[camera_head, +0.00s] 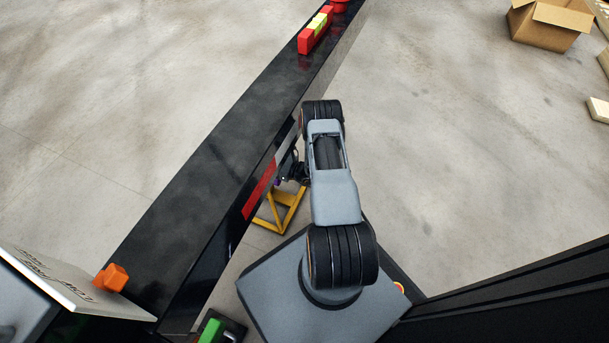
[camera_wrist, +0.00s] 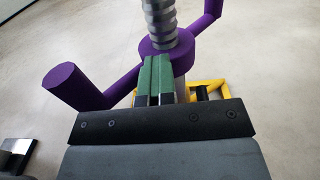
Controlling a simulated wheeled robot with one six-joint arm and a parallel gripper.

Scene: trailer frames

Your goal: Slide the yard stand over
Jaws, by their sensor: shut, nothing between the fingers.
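The yard stand shows in the head view as a yellow tubular frame (camera_head: 280,207) low beside the black trailer beam (camera_head: 215,140). In the wrist view I see its purple hub and bars (camera_wrist: 78,87), a ribbed grey screw (camera_wrist: 160,22) rising from the hub, and part of the yellow frame (camera_wrist: 208,90). My gripper (camera_wrist: 155,60) has its green-padded fingers together, with nothing between them. The fingertips overlap the purple hub in the picture; I cannot tell whether they touch it. In the head view my gripper is mostly hidden by my arm.
Red and yellow blocks (camera_head: 315,33) sit on the beam's far end. An orange piece (camera_head: 112,277) and a lettered white panel (camera_head: 60,283) are at the near left. A green item (camera_head: 210,330) is at the bottom. An open cardboard box (camera_head: 548,25) stands at the far right. Concrete floor is clear between.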

